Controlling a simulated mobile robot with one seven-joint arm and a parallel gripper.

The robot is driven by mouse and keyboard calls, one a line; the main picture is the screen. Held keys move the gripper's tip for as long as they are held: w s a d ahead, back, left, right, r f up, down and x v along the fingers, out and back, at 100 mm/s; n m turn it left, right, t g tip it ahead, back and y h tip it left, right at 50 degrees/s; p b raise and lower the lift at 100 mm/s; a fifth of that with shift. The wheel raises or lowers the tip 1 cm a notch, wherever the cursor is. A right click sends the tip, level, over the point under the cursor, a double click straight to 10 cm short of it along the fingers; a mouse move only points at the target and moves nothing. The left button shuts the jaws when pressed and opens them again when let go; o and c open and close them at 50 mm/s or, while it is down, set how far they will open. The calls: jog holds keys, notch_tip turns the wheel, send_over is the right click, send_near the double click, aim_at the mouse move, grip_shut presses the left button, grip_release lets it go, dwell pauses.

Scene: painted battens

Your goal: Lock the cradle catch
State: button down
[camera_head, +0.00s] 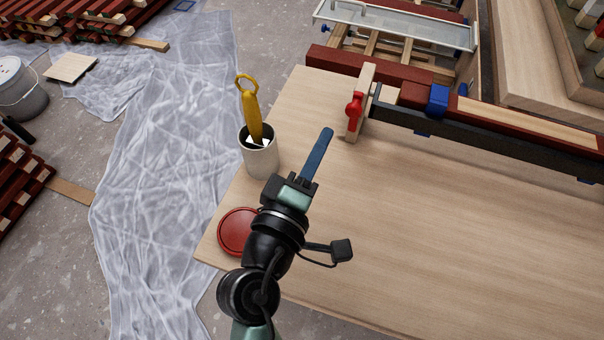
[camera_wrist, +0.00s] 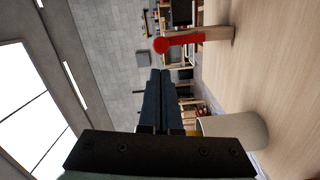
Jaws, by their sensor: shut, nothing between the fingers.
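The catch looks to be the red lever (camera_head: 354,106) on a pale wooden upright (camera_head: 366,80) at the left end of the cradle. The lever also shows in the wrist view (camera_wrist: 183,41), with its round red knob beside the wooden piece (camera_wrist: 218,33). The cradle's dark rail (camera_head: 480,130) runs to the right and carries a red and bare-wood batten (camera_head: 428,95). My gripper (camera_head: 328,131) is above the bench, left of and slightly nearer than the lever, and apart from it. Its blue fingers (camera_wrist: 160,75) are together and empty.
A white cup (camera_head: 261,160) holding a yellow tool (camera_head: 250,108) stands close left of my gripper. A red round lid (camera_head: 237,232) lies near the bench's left edge. The wooden bench top (camera_head: 450,240) is clear at the right front. Blue clamps (camera_head: 438,100) sit on the rail.

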jog(key=v, duration=0.7)
jog(key=shift+b, duration=0.4)
jog(key=w+r+m+t+y, duration=0.15)
jog(key=w+r+m, duration=0.25)
jog(key=r, duration=0.7)
jog(key=w+r+m+t+y, duration=0.1)
jog(key=w+r+m+t, duration=0.3)
jog(key=r, duration=0.8)
jog(key=s+r+m+t+y+p, duration=0.1)
jog(key=s+r+t+y+p, duration=0.1)
jog(key=r+p, duration=0.8)
jog(key=s+r+m+t+y+p, duration=0.2)
jog(key=s+r+p, duration=0.3)
jog(key=r, duration=2.4)
jog(key=t+p, duration=0.1)
jog(key=p, duration=0.3)
jog(key=shift+s+d+p, duration=0.25)
jog(key=shift+d+p, duration=0.05)
jog(key=shift+p, duration=0.1)
